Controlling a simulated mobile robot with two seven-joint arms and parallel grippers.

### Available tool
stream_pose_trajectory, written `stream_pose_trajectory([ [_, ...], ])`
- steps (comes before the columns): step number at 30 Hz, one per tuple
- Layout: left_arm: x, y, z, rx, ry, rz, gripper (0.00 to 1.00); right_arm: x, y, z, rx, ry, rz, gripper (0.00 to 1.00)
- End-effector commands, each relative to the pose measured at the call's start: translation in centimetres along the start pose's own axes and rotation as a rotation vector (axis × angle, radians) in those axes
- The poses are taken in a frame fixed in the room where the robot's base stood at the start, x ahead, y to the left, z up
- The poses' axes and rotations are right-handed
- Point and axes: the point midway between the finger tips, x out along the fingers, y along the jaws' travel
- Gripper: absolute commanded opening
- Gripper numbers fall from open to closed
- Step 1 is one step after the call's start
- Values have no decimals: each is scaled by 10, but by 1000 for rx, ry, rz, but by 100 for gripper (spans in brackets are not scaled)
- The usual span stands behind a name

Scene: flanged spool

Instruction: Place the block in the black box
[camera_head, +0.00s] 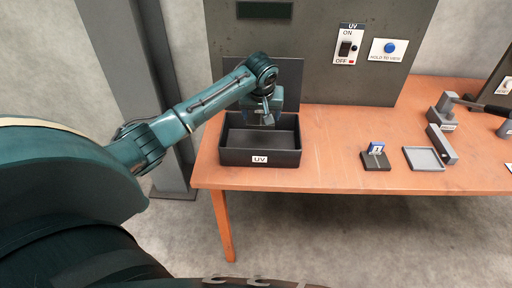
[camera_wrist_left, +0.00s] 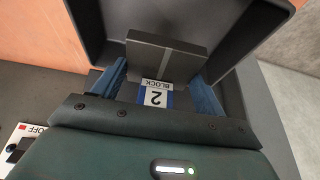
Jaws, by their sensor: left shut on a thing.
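The black box (camera_head: 240,157) with a "UV" label stands open at the left end of the orange table. My left gripper (camera_head: 262,119) points down over the box opening, towards its back. In the left wrist view, my left gripper (camera_wrist_left: 160,75) is shut on a dark grey block (camera_wrist_left: 150,52) with a white and blue "BLOCK 2" label, between blue fingers. The box's dark wall (camera_wrist_left: 88,30) and interior surround the block in that view. I cannot tell whether the block touches the box floor. In the head view the block is mostly hidden by the gripper. My right gripper is not in view.
A grey panel with a UV ON/OFF switch (camera_head: 347,46) and a blue button (camera_head: 389,47) rises behind the table. A dark stand with a blue and white tag (camera_head: 376,160), a shallow grey tray (camera_head: 424,159) and grey fixtures (camera_head: 441,143) lie to the right. The table (camera_head: 325,150) between is clear.

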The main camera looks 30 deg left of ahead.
Motion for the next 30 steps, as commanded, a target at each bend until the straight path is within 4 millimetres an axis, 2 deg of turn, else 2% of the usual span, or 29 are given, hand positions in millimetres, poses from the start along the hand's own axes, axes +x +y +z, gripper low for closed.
stream_pose_trajectory([
  [2,4,0,1,-2,1,1,31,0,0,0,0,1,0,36],
  [9,43,0,17,-3,1,-2,31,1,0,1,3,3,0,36],
  [17,63,0,25,-2,2,0,31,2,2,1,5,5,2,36],
  [23,88,0,36,-1,1,0,31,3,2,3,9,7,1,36],
  [30,91,0,37,-2,4,1,31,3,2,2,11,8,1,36],
])
